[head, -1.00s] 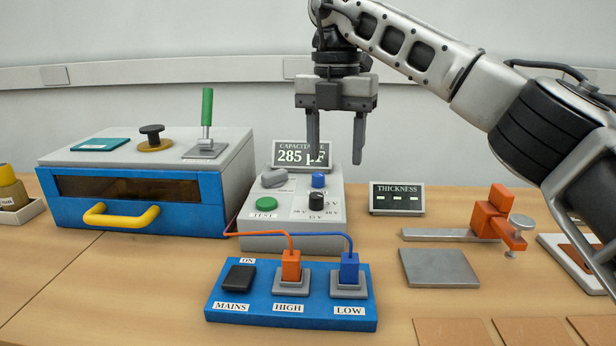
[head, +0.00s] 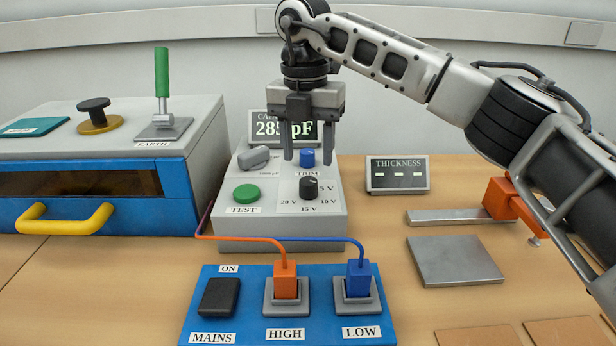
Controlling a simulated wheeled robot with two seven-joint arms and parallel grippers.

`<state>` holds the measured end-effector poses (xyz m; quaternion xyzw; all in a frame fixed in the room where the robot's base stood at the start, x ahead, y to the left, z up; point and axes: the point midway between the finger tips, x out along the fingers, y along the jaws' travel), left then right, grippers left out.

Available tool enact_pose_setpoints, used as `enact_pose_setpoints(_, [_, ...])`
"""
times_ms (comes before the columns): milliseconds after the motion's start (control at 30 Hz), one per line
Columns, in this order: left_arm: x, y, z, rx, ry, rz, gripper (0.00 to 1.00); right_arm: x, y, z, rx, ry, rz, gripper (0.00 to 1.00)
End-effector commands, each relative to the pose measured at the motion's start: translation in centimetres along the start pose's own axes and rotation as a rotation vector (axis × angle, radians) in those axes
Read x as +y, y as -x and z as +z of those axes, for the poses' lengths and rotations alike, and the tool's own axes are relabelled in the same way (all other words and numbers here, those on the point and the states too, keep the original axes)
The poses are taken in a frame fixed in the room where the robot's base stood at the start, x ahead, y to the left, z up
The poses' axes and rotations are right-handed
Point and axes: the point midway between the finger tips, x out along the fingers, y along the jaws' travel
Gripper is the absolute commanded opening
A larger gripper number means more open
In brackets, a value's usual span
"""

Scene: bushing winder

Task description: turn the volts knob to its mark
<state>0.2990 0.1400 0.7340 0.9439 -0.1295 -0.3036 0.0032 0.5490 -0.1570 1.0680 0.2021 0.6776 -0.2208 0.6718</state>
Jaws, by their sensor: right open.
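The volts knob is the black knob (head: 309,188) on the top of the grey capacitance meter (head: 290,228). Labels 5 V, 10 V, 15 V and 20 V stand around it. Its pointer direction is too small to tell for sure. A blue TRIM knob (head: 307,158) sits just behind it and a green TEST button (head: 246,194) to its left. My right gripper (head: 296,160) is open and empty, fingers pointing down, above the meter and apart from the black knob. It partly hides the display (head: 266,127), which reads about 285 pF. My left gripper is out of view.
A blue-fronted box (head: 180,195) stands left. The thickness display (head: 398,174) and a metal plate (head: 454,260) are right.

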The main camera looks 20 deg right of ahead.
Motion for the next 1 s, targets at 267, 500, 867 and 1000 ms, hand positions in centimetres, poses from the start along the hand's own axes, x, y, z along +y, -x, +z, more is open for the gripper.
enact_pose_setpoints(267, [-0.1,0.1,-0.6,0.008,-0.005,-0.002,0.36,0.0,-4.7,0.0,0.001,0.000,-0.001,0.52])
enact_pose_setpoints(500, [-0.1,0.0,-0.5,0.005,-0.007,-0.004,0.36,0.0,-6.0,0.0,0.000,0.000,0.001,0.52])
enact_pose_setpoints(867, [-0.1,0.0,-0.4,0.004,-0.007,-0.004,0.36,0.0,-6.0,0.0,0.000,0.000,0.000,0.16])
enact_pose_setpoints(1000, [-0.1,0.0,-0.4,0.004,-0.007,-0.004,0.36,0.0,-6.0,0.0,0.000,0.000,0.000,0.07])
